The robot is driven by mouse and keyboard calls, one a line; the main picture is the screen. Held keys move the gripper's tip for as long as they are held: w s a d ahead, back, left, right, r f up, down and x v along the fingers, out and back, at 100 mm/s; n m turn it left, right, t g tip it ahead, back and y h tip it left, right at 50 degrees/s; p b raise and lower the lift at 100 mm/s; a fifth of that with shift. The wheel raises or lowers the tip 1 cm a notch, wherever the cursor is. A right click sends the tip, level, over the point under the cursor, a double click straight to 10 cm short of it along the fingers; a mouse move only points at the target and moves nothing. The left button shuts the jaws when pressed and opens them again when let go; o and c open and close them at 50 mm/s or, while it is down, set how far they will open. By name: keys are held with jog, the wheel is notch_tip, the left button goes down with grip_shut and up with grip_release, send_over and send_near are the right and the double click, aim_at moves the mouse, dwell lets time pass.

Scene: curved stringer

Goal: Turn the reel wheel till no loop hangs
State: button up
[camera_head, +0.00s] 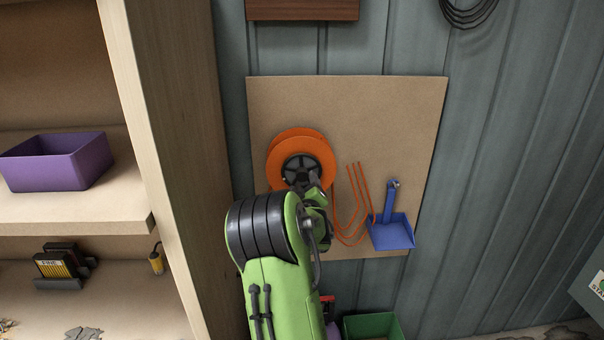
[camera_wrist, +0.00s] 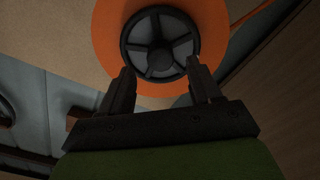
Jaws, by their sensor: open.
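The orange reel (camera_head: 290,148) is mounted on a tan board on the wall, with a black spoked wheel (camera_head: 301,170) at its centre. Orange cord hangs from the reel's right side in loose loops (camera_head: 352,215) beside the blue dustpan. In the wrist view the black wheel (camera_wrist: 160,43) faces me, with the orange flange (camera_wrist: 108,25) around it. My gripper (camera_wrist: 160,72) is open, its two fingers at the lower left and lower right of the wheel. I cannot tell whether they touch it. My arm hides the reel's lower part in the head view.
A blue dustpan (camera_head: 391,232) hangs on the board (camera_head: 400,110), right of the cord. A wooden shelf with a purple bin (camera_head: 58,163) stands at the left. A green bin (camera_head: 373,327) sits below the board. The wall to the right is mostly clear.

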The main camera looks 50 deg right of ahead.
aim_at(302, 178)
jog(key=x, duration=0.3)
jog(key=shift+w+d+p, duration=0.2)
jog(key=shift+d+p, duration=0.05)
jog(key=shift+p, duration=0.05)
jog(key=c, duration=1)
jog(key=shift+c, duration=0.2)
jog(key=shift+f+m+b, duration=0.1)
jog(key=shift+m+b, duration=0.2)
jog(key=shift+b, duration=0.3)
